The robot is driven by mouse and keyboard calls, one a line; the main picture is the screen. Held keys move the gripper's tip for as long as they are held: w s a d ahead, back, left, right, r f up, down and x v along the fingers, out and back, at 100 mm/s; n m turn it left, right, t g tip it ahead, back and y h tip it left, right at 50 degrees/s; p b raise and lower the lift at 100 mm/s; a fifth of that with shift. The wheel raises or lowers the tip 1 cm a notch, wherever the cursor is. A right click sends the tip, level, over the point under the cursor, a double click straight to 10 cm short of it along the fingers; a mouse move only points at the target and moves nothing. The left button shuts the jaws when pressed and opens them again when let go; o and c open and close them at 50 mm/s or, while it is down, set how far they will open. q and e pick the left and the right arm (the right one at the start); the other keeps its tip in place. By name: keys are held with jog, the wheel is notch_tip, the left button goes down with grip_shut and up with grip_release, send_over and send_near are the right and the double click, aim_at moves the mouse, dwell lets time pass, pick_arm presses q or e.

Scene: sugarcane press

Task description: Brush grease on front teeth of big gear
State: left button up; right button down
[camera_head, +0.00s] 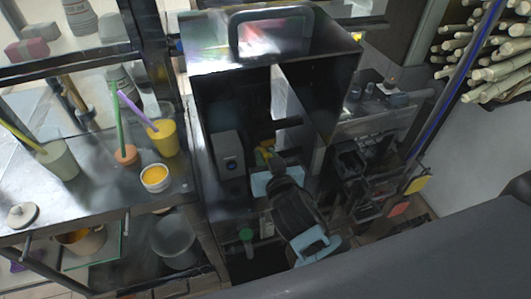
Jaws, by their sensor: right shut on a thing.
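My right gripper (272,166) reaches into the open front of the dark metal press housing (225,95). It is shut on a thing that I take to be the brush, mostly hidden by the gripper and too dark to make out. A small yellow patch shows just beyond the fingertips; I cannot tell whether it is grease, brush or a press part. The big gear and its teeth cannot be made out in the dark interior. A small white bowl of orange-yellow paste (155,176) stands on the metal counter at the left. My left gripper is not in view.
On the counter (105,200) stand a yellow cup (164,138) with a purple stick, a pale green cup (60,160) and a white lid (22,215). A grey box (228,152) sits inside the housing, left of my gripper. Cane stalks (490,55) are stacked at the upper right.

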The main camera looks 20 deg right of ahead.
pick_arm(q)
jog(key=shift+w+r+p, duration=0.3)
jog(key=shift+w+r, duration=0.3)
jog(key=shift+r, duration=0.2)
pick_arm(e)
jog(key=v, duration=0.2)
jog(key=f+v, duration=0.1)
jog(key=v, duration=0.2)
jog(key=shift+a, duration=0.1)
jog(key=v, duration=0.3)
jog(key=shift+s+f, duration=0.1)
jog(key=shift+f, duration=0.2)
jog(key=shift+r, duration=0.1)
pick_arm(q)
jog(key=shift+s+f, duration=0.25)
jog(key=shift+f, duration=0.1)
pick_arm(e)
jog(key=shift+r+x, duration=0.2)
jog(key=shift+x, duration=0.7)
jog(key=shift+r+x, duration=0.2)
jog(key=shift+x, duration=0.75)
jog(key=shift+r+x, duration=0.15)
jog(key=shift+x, duration=0.75)
